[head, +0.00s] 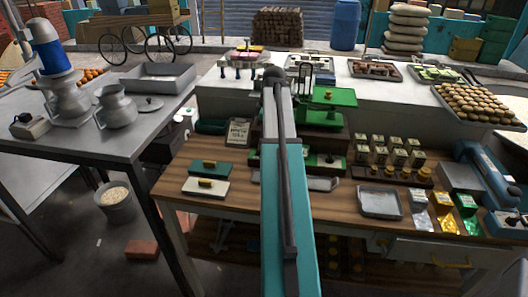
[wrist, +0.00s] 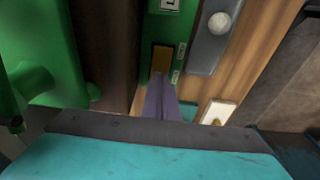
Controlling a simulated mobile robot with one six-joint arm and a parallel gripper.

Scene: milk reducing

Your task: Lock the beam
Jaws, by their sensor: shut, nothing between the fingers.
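A green balance-like apparatus (head: 332,97) stands on the work table just right of my arm in the head view. In the wrist view a large green body (wrist: 45,45) fills the left side, beside a dark wooden face. A green strip (wrist: 166,26) with small white labels carries a brass-coloured block (wrist: 162,58), which may be the beam's lock; I cannot tell its position. My gripper (wrist: 158,80) is shut and empty, its tips at or just short of this block; contact is unclear. In the head view my arm hides the gripper and part of the apparatus.
A grey plate with a white knob (wrist: 219,22) lies right of the strip. A white block with a brass knob (head: 205,189) and a teal one (head: 208,167) lie left of my arm. A grey tray (head: 380,202) and several small packets (head: 390,150) are at right.

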